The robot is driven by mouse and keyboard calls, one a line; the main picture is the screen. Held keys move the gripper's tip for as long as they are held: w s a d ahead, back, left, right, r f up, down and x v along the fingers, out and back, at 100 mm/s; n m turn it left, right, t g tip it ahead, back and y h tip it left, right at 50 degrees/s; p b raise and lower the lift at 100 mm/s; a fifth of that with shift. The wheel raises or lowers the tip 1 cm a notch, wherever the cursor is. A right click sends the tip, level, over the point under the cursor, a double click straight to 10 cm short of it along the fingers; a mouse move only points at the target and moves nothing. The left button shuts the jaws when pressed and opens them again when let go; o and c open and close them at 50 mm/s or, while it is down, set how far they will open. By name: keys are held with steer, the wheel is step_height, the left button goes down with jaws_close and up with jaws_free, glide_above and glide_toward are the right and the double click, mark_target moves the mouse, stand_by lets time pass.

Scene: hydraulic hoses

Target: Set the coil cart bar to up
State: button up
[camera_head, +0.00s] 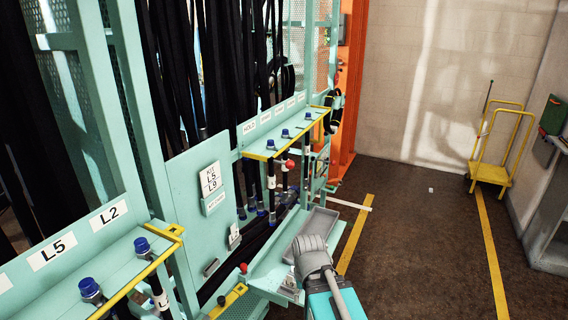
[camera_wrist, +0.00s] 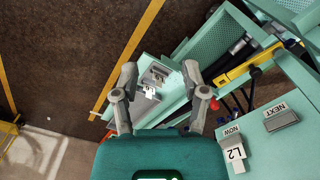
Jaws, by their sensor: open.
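A yellow cart (camera_head: 490,172) with hoop-shaped rails stands on the floor at the far right in the head view. A thin dark bar (camera_head: 487,97) leans up from its left side, with a small light piece partway down. I cannot tell for sure whether this is the coil cart bar or how it is latched. A yellow piece at the left edge of the wrist view (camera_wrist: 8,130) may be part of the cart. My gripper (camera_wrist: 158,75) is open and empty, with its fingers spread above a teal shelf. In the head view my gripper (camera_head: 310,243) is far from the cart.
A teal hose rack (camera_head: 210,190) with hanging black hoses and labelled shelves fills the left. A grey tray (camera_head: 314,228) lies close to my gripper. A pale rod (camera_head: 349,204) sticks out over the floor. Brown floor (camera_head: 420,240) between yellow lines is mostly clear. A grey bench (camera_head: 548,225) stands right.

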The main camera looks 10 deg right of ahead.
steer(key=shift+d, duration=0.2)
steer(key=o, duration=0.3)
steer(key=shift+w, duration=0.15)
steer(key=w+d+r+m+t+y+p, duration=0.15)
steer(key=w+r+m+y+p, duration=0.35)
steer(key=w+r+m+y, duration=0.7)
steer(key=w+d+r+m+t+y+p, duration=0.1)
steer(key=w+d+r+m+t+y, duration=0.1)
steer(key=w+d+r+m+t, duration=0.1)
steer(key=w+d+r+m+t+y+p, duration=0.2)
steer(key=w+d+r+m, duration=0.4)
steer(key=r, duration=0.6)
steer(key=w+d+t, duration=0.1)
steer(key=d, duration=0.1)
steer(key=shift+w+d, duration=0.35)
steer(key=shift+a+f, duration=0.1)
